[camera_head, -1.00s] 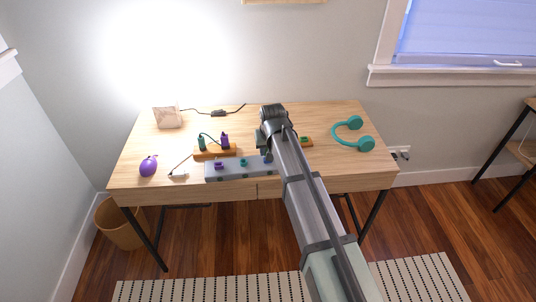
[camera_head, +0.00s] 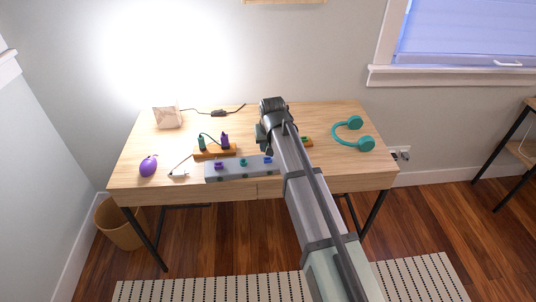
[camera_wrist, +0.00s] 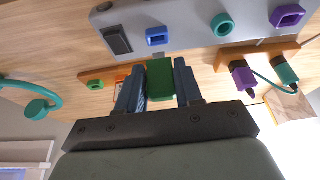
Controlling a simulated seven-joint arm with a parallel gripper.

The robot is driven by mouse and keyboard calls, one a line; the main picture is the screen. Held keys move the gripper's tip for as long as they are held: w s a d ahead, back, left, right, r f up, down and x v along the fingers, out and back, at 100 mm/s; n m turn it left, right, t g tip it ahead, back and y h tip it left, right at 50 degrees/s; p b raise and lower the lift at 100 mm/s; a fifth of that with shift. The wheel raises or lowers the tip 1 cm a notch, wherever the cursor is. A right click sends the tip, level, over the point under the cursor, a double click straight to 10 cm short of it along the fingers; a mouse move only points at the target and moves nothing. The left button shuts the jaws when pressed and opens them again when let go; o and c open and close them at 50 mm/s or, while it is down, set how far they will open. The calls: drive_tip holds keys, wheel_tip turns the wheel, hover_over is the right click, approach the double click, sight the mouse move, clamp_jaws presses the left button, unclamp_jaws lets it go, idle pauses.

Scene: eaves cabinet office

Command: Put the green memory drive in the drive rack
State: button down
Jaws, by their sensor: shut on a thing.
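My gripper (camera_wrist: 159,84) is shut on the green memory drive (camera_wrist: 160,78), a green block upright between its two blue-grey fingers. The drive appears held above the desk. In the head view my gripper (camera_head: 262,137) is beside the arm's end, and the drive cannot be made out there. The drive rack appears to be the small wooden block (camera_head: 309,144) right of my arm, partly hidden by it. In the wrist view the rack (camera_wrist: 84,84) is left of the fingers, with a green-rimmed opening and an orange-rimmed one partly behind the left finger.
A grey bar (camera_head: 236,172) with purple, teal and blue sockets lies along the desk front. Behind it, a wooden stand (camera_head: 213,152) holds a teal and a purple plug joined by a cable. Teal headphones (camera_head: 340,130) lie right, a purple mouse-like object (camera_head: 148,166) left.

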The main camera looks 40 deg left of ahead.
drive_tip(key=shift+r, duration=0.1)
wheel_tip(320, 180, up, 5)
drive_tip(key=shift+f, duration=0.1)
idle(0.6)
drive_tip(key=shift+w, duration=0.1)
drive_tip(key=w+d+f+m, duration=0.1)
drive_tip(key=w+d, duration=0.2)
drive_tip(key=w, duration=0.4)
drive_tip(key=w+d+f+m, duration=0.1)
drive_tip(key=w+d, duration=0.2)
drive_tip(key=w, duration=0.4)
drive_tip(key=w+a+n, duration=0.2)
drive_tip(key=w+a, duration=0.1)
drive_tip(key=w, duration=0.2)
drive_tip(key=shift+w+a, duration=0.15)
drive_tip(key=shift+w, duration=0.15)
